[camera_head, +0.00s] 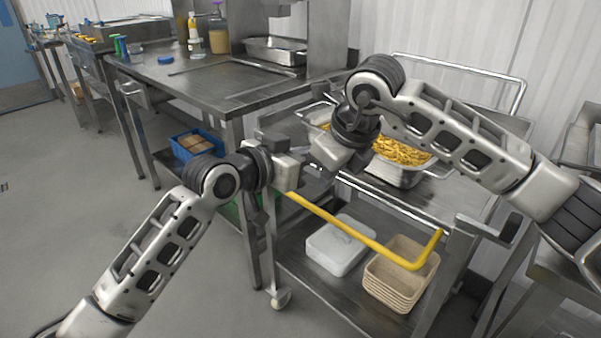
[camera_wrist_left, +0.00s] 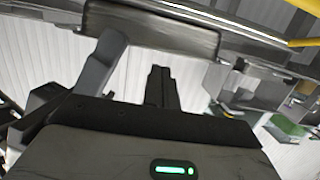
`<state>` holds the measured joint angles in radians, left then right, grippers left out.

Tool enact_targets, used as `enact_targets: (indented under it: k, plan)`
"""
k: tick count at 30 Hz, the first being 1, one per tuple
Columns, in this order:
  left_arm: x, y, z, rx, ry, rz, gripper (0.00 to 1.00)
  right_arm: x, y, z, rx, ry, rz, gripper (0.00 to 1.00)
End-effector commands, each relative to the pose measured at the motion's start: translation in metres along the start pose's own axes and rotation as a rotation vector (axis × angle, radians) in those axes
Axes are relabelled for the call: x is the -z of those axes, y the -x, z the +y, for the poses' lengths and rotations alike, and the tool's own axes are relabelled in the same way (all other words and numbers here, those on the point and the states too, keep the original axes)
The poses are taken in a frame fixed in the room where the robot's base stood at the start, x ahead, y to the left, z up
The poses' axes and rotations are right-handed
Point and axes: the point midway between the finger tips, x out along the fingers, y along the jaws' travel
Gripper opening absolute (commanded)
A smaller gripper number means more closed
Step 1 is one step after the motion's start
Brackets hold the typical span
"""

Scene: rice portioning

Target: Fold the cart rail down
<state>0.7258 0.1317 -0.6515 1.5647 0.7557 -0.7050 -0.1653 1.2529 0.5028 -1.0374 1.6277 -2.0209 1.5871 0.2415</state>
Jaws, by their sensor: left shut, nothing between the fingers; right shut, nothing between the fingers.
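The yellow cart rail (camera_head: 350,232) runs along the near side of the metal cart (camera_head: 330,288), below its top. Its right end bends back up toward a cart leg, and its left end is hidden behind my left wrist. A yellow bar also shows at the upper right of the left wrist view (camera_wrist_left: 305,42). My left gripper (camera_wrist_left: 162,88) is shut and empty; in the head view its hand is beside the rail's left end. My right gripper (camera_head: 350,166) is shut and empty, above the cart's near edge. I cannot tell whether either touches the rail.
Pans of yellow food (camera_head: 402,152) stand on the cart top. A white box (camera_head: 341,246) and stacked beige baskets (camera_head: 398,278) sit on its lower shelf. A steel table (camera_head: 200,85) stands behind at left. The floor at left (camera_head: 80,190) is clear.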

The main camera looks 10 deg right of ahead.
Motion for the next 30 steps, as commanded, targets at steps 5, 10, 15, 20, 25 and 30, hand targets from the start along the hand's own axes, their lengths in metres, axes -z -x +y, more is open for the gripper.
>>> enact_targets:
  k: [5, 10, 15, 20, 25, 30]
  plan:
    - [-0.022, -0.002, -0.001, 0.001, 0.002, -0.003, 0.00, 0.000, 0.000, 0.000, 0.000, 0.000, 0.000, 0.00]
    - [-0.035, 0.004, 0.000, 0.001, 0.000, 0.000, 0.00, 0.000, 0.000, 0.000, 0.000, 0.000, 0.000, 0.00]
    - [-0.038, 0.005, 0.000, 0.001, 0.000, 0.001, 0.00, 0.000, 0.000, 0.000, 0.000, 0.000, 0.000, 0.00]
    - [-0.038, 0.005, 0.000, 0.001, 0.000, 0.001, 0.00, 0.000, 0.000, 0.000, 0.000, 0.000, 0.000, 0.00]
    - [-0.046, 0.007, -0.001, 0.001, 0.000, -0.002, 0.00, 0.000, 0.000, 0.000, 0.000, 0.000, 0.000, 0.00]
    - [-0.053, 0.009, 0.000, 0.000, 0.000, 0.000, 0.00, 0.000, 0.000, 0.000, 0.000, 0.000, 0.000, 0.00]
